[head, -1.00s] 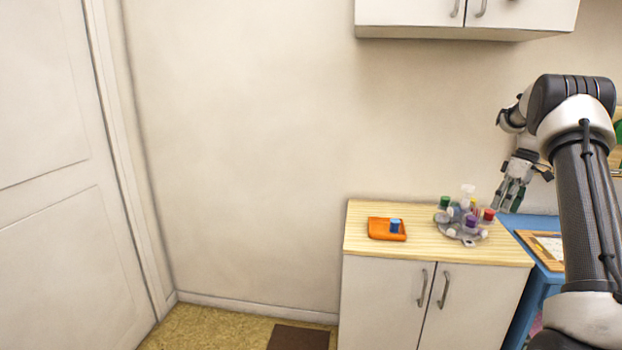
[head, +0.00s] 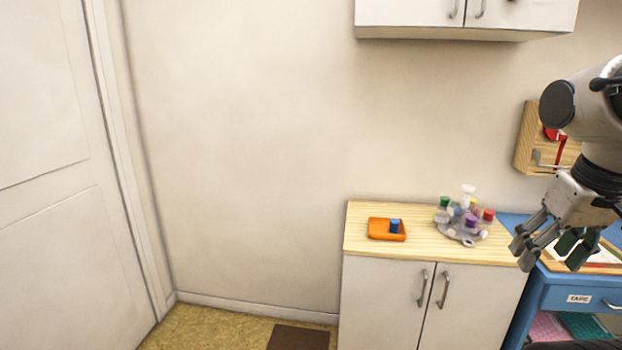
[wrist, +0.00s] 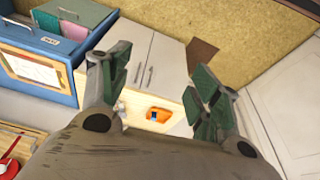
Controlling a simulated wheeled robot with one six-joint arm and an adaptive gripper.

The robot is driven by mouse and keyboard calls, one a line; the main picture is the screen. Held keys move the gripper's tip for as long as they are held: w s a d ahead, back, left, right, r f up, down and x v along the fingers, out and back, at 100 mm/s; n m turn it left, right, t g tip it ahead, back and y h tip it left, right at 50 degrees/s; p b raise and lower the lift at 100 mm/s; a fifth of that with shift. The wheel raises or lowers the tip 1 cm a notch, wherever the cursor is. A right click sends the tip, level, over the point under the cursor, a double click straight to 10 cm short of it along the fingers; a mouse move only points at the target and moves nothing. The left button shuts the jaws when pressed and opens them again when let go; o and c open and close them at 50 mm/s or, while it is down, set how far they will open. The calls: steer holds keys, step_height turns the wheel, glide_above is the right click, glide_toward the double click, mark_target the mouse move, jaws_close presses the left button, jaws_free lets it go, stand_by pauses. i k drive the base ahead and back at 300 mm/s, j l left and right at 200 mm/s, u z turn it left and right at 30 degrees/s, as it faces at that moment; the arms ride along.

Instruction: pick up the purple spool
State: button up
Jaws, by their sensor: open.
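The purple spool (head: 471,222) stands among other coloured spools on a grey round holder (head: 461,240), at the right of the wooden cabinet top in the head view. My gripper (head: 546,260) is open and empty, to the right of the holder and apart from it, with its fingers pointing down. In the wrist view my gripper (wrist: 160,78) has its fingers wide apart. I cannot make out the purple spool there; my gripper body covers most of the holder's area.
An orange tray (head: 373,229) with a blue spool (head: 395,226) sits left of the holder, with bare wood between. A blue desk (head: 555,296) stands right of the cabinet (head: 378,300). A wooden wall rack (head: 527,140) and an upper cabinet (head: 410,18) hang above.

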mark_target(472, 220)
steer(key=i+l+z, duration=0.15)
steer(key=i+l, duration=0.35)
steer(key=i+l+z, duration=0.15)
steer(key=i+l, duration=0.3)
steer(key=i, duration=0.1)
